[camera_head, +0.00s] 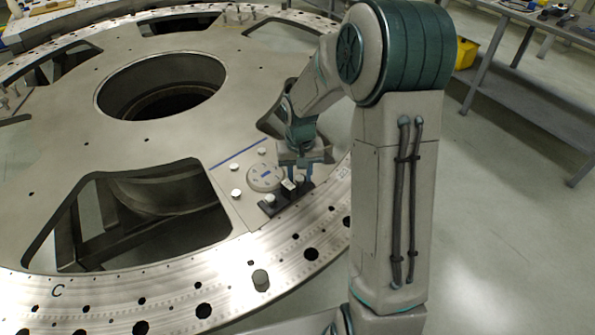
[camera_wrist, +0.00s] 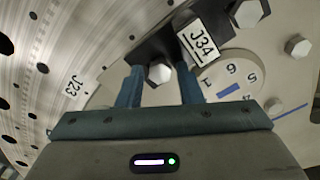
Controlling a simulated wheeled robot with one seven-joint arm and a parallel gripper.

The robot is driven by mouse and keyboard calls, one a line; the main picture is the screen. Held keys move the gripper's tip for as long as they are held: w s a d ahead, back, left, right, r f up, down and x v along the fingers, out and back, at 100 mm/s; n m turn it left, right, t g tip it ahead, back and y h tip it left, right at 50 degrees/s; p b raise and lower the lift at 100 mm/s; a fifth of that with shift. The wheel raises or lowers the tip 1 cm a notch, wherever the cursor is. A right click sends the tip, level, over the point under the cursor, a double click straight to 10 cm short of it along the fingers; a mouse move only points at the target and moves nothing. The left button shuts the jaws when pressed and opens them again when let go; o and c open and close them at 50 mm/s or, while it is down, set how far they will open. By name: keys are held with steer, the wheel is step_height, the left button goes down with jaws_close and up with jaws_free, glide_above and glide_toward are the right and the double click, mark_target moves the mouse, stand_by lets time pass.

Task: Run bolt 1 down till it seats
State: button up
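A silver hex bolt head (camera_wrist: 159,72) stands at a black block (camera_wrist: 150,48) that bears a white J34 label (camera_wrist: 203,43). My gripper (camera_wrist: 159,78) is open, with one blue finger on each side of this bolt head and a gap on both sides. No number shows on the bolt, so I cannot tell if it is bolt 1. Its shank and seat are hidden. In the head view my gripper (camera_head: 297,172) points down at the black block (camera_head: 270,209) near the turret plate's rim.
A round numbered dial (camera_wrist: 235,75) lies right of the fingers. Other bolt heads (camera_wrist: 298,45) stand around it. In the head view the turret plate (camera_head: 120,150) has large cut-outs, and a grey cylinder (camera_head: 261,280) stands on its rim. A workbench (camera_head: 545,30) is at upper right.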

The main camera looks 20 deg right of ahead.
steer(key=n+p, duration=0.1)
steer(key=n, duration=0.3)
steer(key=shift+r+n, duration=0.1)
steer(key=shift+n, duration=0.3)
steer(key=n+p, duration=0.2)
steer(key=n, duration=0.2)
